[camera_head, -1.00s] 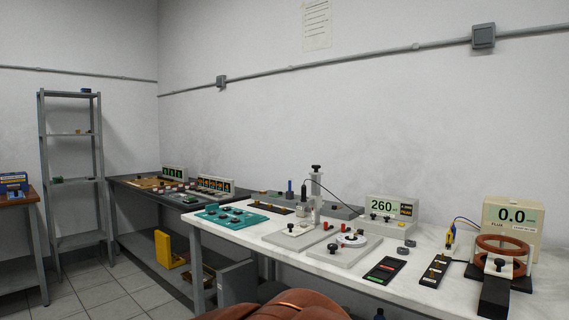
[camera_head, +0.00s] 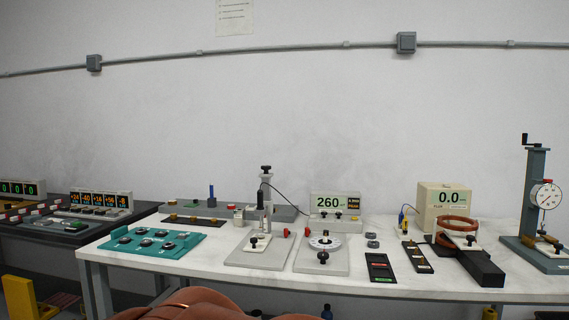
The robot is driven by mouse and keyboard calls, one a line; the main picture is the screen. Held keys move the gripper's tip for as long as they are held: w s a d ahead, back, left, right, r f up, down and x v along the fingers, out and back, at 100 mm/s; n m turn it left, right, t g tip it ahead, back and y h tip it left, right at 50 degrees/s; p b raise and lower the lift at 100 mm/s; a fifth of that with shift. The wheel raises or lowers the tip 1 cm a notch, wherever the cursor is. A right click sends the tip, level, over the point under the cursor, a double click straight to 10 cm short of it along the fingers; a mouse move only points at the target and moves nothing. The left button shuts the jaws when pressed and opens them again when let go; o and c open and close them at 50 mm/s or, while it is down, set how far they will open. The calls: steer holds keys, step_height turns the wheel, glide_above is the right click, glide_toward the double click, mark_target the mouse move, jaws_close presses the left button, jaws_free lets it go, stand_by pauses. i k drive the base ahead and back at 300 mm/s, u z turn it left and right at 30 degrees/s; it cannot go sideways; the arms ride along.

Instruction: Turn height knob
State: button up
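A small stand with a grey base plate (camera_head: 252,254) and an upright post (camera_head: 266,188) stands on the white table. A black knob (camera_head: 266,169) tops the post, and another black knob (camera_head: 254,241) sits low at the front of the base. Neither knob has a readable label, so I cannot tell which one is the height knob. A meter (camera_head: 331,203) reading 260 stands behind, to the right, with a black cable running from the stand. My gripper is not in view.
To the right are a dial plate (camera_head: 325,242) with a black knob, a FLUX meter (camera_head: 446,203) reading 0.0, a copper coil (camera_head: 457,223) and a dial-gauge stand (camera_head: 537,190). A teal tray (camera_head: 152,242) lies left. The white table (camera_head: 345,288) is clear along its front edge.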

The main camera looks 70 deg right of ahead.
mark_target(266, 168)
steer(key=z, duration=0.85)
steer(key=i, duration=0.75)
steer(key=z, duration=0.9)
